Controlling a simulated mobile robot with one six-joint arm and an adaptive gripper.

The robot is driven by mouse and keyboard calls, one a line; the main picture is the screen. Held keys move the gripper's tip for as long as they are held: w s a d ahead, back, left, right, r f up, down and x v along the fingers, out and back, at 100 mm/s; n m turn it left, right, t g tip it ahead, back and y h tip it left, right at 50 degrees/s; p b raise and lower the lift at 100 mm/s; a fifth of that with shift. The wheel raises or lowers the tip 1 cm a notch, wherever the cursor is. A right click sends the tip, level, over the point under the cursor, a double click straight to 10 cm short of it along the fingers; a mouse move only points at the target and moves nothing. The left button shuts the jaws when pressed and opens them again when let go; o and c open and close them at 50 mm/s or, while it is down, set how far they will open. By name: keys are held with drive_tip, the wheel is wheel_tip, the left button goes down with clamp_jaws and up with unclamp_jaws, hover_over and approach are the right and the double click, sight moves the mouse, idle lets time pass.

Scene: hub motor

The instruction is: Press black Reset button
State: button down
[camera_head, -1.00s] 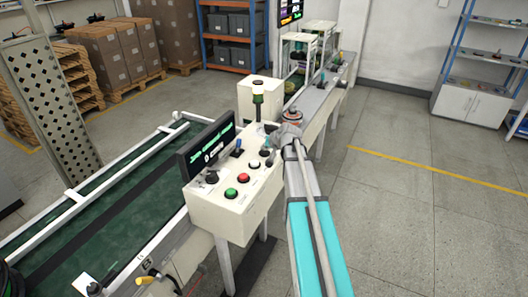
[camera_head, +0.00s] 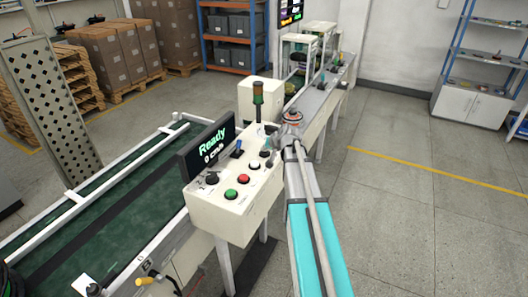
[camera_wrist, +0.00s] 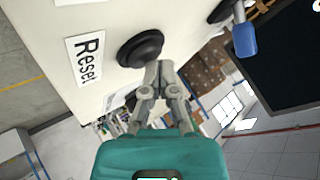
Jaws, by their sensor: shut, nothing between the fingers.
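The black Reset button (camera_wrist: 140,48) is a round domed cap on the white control box, beside a printed "Reset" label (camera_wrist: 85,60) in the wrist view. My gripper (camera_wrist: 160,70) is shut and empty. Its fingertips are close beside the button's edge in the picture; I cannot tell whether they touch it. In the head view the control box (camera_head: 225,220) carries a black button (camera_head: 265,153) near my arm's end, and white (camera_head: 254,165), red (camera_head: 243,180) and green (camera_head: 230,194) buttons. My fingertips are hard to make out there.
A screen (camera_head: 207,146) on the box reads "Ready". A blue-topped lever (camera_head: 237,149), a black knob (camera_head: 212,178) and a signal tower (camera_head: 258,98) stand near the buttons. A green conveyor (camera_head: 100,215) lies left. The floor at right is clear.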

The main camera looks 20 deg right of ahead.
sight(232, 194)
drive_tip(key=shift+r+p, duration=0.75)
drive_tip(key=shift+r, duration=0.1)
wheel_tip(232, 194, up, 5)
drive_tip(key=p, duration=0.5)
idle(0.8)
